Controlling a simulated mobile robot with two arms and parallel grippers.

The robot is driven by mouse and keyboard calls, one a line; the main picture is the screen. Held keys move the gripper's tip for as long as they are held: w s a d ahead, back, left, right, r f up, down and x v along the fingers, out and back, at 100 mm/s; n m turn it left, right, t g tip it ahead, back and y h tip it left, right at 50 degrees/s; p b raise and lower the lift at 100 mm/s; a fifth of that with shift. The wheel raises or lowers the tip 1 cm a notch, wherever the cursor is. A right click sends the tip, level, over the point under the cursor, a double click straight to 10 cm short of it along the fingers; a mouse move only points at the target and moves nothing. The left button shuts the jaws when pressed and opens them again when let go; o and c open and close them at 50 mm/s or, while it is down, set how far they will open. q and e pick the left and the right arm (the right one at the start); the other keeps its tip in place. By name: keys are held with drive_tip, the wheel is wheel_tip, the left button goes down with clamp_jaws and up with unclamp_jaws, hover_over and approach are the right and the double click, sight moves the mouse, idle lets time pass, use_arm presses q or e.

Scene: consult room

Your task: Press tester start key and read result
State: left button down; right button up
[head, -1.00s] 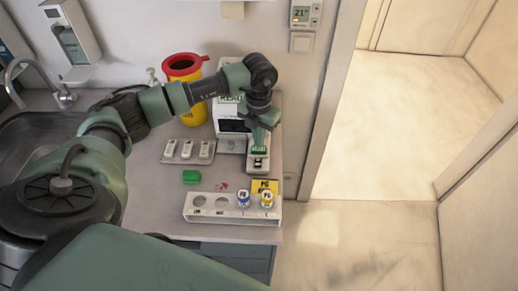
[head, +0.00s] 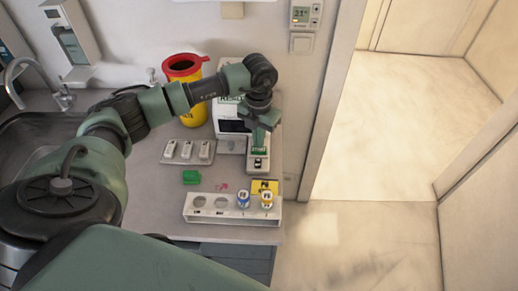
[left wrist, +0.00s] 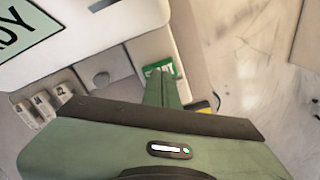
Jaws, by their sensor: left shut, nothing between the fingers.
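The tester is a white boxy device (head: 230,108) against the wall at the back right of the counter. In the left wrist view, the tester (left wrist: 75,60) shows a large label ending in "DY". The green start key (head: 259,150) is at its front right and also shows in the left wrist view (left wrist: 166,66). My left gripper (head: 260,140) is shut and empty, pointing down right at the key. I cannot tell whether it touches. My right gripper is not in view.
A tray of white cassettes (head: 188,160) lies left of the tester, with a yellow sharps bin (head: 194,110) behind. The counter's right edge is close to the gripper.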

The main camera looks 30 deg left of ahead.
use_arm(q)
drive_tip(key=shift+f+b, duration=0.8)
drive_tip(key=shift+f, duration=0.2)
idle(0.6)
drive_tip(key=shift+r, duration=0.1)
drive_tip(key=shift+r+p, duration=2.2)
drive_tip(key=shift+r, duration=1.3)
drive_tip(key=shift+f, duration=0.1)
